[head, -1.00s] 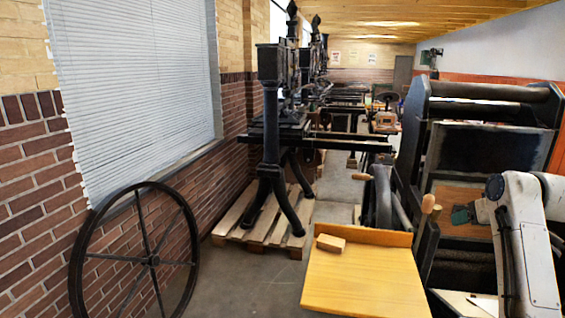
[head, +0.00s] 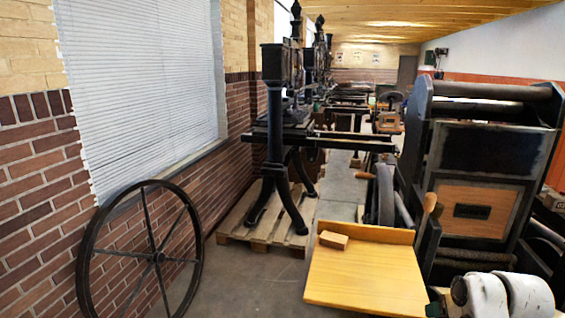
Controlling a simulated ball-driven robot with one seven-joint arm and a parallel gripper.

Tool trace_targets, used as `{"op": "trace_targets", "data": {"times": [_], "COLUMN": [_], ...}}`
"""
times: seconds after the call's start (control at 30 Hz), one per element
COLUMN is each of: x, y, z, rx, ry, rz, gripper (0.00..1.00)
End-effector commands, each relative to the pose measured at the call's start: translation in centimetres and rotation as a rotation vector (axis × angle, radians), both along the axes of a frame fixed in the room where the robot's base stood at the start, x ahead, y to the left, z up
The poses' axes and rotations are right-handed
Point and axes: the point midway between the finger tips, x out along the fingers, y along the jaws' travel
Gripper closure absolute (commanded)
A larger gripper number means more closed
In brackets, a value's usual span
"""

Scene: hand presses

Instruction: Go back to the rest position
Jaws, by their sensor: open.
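My arm (head: 503,296) shows only as white, rounded links at the bottom right edge of the head view, low in front of the large press. The end of the arm is out of the picture or hidden, and I cannot make out the gripper's fingers. A small wooden block (head: 334,240) lies on the sloping wooden board (head: 365,280) to the left of my arm. The block is well apart from the visible links.
A large dark press (head: 488,150) stands at the right, with a wooden handle (head: 429,203) beside the board. A spoked wheel (head: 157,257) leans by the brick wall at the left. Another press (head: 274,130) stands on a pallet (head: 262,237). Floor (head: 245,285) between wheel and board is clear.

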Motion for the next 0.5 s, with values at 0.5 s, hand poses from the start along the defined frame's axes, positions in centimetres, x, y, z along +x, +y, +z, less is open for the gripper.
{"op": "trace_targets", "data": {"times": [0.5], "x": [-24.4], "y": [9.9], "z": [-14.4], "rx": [0.008], "ry": [0.352], "rz": [0.04], "gripper": [0.38]}}
